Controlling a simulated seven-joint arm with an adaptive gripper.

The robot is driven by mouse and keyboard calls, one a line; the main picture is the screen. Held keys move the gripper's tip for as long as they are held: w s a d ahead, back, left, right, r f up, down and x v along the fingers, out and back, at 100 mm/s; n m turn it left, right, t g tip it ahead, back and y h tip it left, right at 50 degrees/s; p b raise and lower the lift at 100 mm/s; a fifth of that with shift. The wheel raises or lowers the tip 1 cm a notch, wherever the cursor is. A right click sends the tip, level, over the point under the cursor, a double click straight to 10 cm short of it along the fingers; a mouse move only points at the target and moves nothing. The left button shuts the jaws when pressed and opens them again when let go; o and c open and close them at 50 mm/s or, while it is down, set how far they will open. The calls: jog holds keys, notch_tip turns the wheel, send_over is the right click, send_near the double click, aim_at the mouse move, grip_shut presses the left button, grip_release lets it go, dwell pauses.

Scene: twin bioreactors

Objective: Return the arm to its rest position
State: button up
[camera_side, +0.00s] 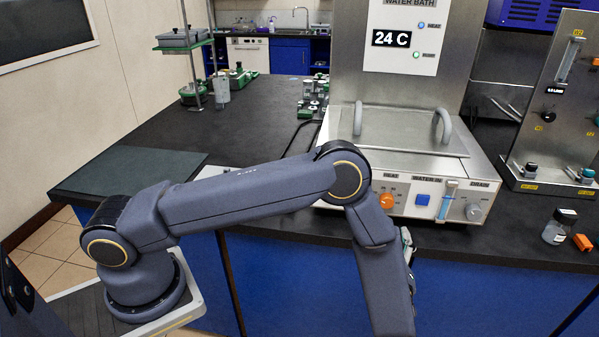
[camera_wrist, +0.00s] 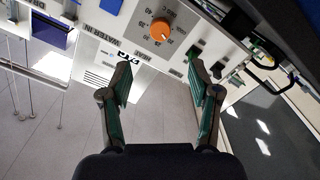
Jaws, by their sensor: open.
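In the wrist view my gripper (camera_wrist: 163,92) is open, with its two green-padded fingers apart and nothing between them. Beyond the fingers are the water bath's front panel, with an orange dial (camera_wrist: 161,31), and the floor. In the side view my arm reaches across from the lower left, bends at the elbow in front of the water bath (camera_side: 415,178), and its forearm points down past the bench's front edge. My gripper is mostly hidden there behind the forearm. A gap between gripper and water bath cannot be judged exactly.
The blue cabinet front (camera_side: 290,285) lies below the bench edge.

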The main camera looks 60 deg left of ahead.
jog(key=w+a+r+n, duration=0.2)
jog(key=a+r, duration=0.1)
jog(key=r, duration=0.6)
jog(key=w+a+r+n+t+y, duration=0.1)
jog(key=w+a+r, duration=0.15)
jog(key=r, duration=0.65)
jog(key=w+a+r+n, duration=0.2)
jog(key=a+r, duration=0.1)
jog(key=r, duration=0.5)
jog(key=s+a+r+m+t+h, duration=0.2)
jog(key=r+m+t+h, duration=0.15)
jog(key=r, duration=0.55)
jog(key=s+a+r+m+t+h, duration=0.2)
jog(key=r+m+h, duration=0.2)
jog(key=r, duration=0.5)
jog(key=s+d+f+m+g+h, duration=0.1)
jog(key=s+f+m+g+h, duration=0.1)
jog(key=s+m+h, duration=0.7)
jog(key=s+a+f+m+g+y, duration=0.2)
jog(key=s+f+m+g, duration=0.2)
jog(key=s+f+g, duration=0.7)
jog(key=s+f, duration=0.8)
jog(key=f, duration=0.1)
jog(key=shift+a+f+g+y, duration=0.2)
jog(key=shift+f+g+y, duration=0.15)
